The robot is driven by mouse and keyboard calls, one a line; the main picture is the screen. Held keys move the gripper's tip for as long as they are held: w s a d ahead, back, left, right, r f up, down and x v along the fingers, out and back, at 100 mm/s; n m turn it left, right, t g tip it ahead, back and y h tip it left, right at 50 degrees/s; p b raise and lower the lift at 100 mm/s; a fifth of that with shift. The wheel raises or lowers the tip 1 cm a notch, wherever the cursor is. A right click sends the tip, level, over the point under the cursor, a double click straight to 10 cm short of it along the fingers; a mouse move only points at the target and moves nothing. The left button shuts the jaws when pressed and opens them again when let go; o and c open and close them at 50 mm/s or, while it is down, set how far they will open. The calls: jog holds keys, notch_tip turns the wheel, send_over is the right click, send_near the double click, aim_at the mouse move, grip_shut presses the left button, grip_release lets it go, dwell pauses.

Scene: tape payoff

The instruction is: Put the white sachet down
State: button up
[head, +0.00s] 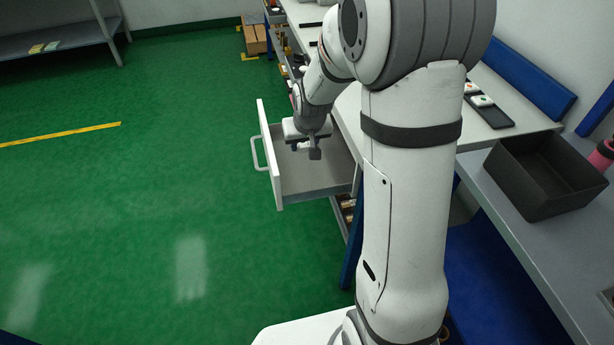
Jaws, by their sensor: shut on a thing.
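My gripper (314,153) is at the end of my arm, over the open drawer (281,188), pointing down. Its fingers are small and dark in this view. It is shut on the white sachet, but I cannot make the sachet out clearly at the fingers. The drawer is pulled out from the bench, with a white front and handle on its left and a grey inside. The part of its floor that shows looks bare. I cannot tell how high the gripper is above that floor.
A black tray (497,118) with small white items lies on the white bench at right. A dark open bin (540,185) stands on the grey table nearer me. Cardboard boxes (255,38) are at the back. The green floor at left is clear.

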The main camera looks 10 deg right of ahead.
aim_at(304, 149)
jog(key=shift+w+f+b, duration=0.15)
jog(key=shift+f+b, duration=1.45)
jog(key=shift+b, duration=1.45)
notch_tip(304, 149, down, 10)
jog(key=shift+r+b, duration=0.1)
jog(key=shift+b, duration=0.95)
jog(key=o, duration=1)
jog(key=shift+a, duration=0.1)
jog(key=shift+c, duration=0.2)
